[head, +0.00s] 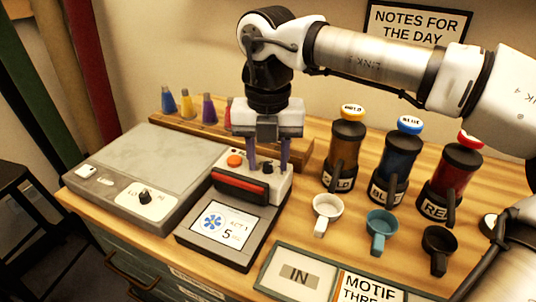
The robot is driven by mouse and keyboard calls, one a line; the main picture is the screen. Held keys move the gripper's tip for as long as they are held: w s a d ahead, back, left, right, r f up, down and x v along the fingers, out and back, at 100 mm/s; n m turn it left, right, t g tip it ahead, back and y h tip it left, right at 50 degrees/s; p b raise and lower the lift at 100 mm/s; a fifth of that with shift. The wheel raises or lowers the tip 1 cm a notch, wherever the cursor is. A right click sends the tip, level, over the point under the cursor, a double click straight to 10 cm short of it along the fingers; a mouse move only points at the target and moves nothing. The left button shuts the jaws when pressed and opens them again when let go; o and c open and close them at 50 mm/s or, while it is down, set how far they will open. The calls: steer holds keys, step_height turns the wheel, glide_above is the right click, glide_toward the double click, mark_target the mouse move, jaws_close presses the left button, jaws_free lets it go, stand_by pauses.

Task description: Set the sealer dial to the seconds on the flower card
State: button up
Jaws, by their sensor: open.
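The sealer has a grey base (264,246), a red-fronted bar (240,187) and a white housing (277,187) at the back. An orange round button (235,160) and a small dark knob, apparently the dial (267,167), sit on top of the housing. The flower card (220,226) lies on the sealer's front and shows a blue flower, "ACT 1" and a "5". My gripper (269,168) points down over the housing, open, with one finger on each side of the knob. I cannot tell whether the fingers touch it. The dial's setting is unreadable.
A grey flat device (130,165) with its own black knob (145,196) stands left. Several coloured cones (186,104) stand behind. Labelled gold, blue and red bottles (346,150) and small cups (327,211) are right. An "IN" tray (291,276) is at the front.

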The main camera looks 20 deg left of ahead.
mark_target(268, 164)
step_height(268, 164, up, 14)
steer(key=p, duration=0.2)
steer(key=shift+s+f, duration=0.1)
steer(key=shift+f, duration=0.05)
stand_by(0.5)
